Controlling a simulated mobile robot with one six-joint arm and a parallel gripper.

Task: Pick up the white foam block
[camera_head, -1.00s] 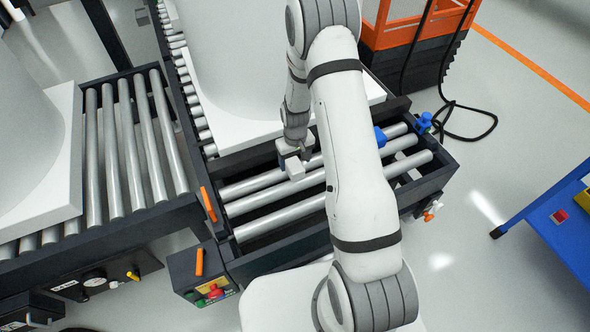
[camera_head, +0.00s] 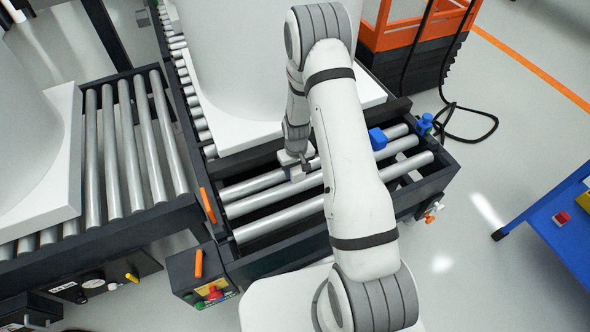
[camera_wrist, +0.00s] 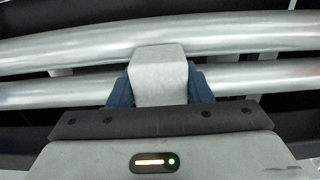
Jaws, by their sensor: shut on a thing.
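The white foam block (camera_wrist: 159,78) sits between the dark blue fingertips of my gripper (camera_wrist: 160,90) in the wrist view. The fingers are shut on its two sides, and its far end sticks out past them. In the head view my gripper (camera_head: 296,165) is over the left part of the short roller conveyor. Only a small pale part of the block (camera_head: 297,174) shows there, beside the gripper. I cannot tell how far it is above the rollers.
A blue block (camera_head: 377,139) lies on the conveyor rollers (camera_head: 275,200) to the right. A large white tank on a slab (camera_head: 245,137) stands just behind. Another roller conveyor (camera_head: 130,150) is at left. An orange-topped cart (camera_head: 408,38) stands at the back right.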

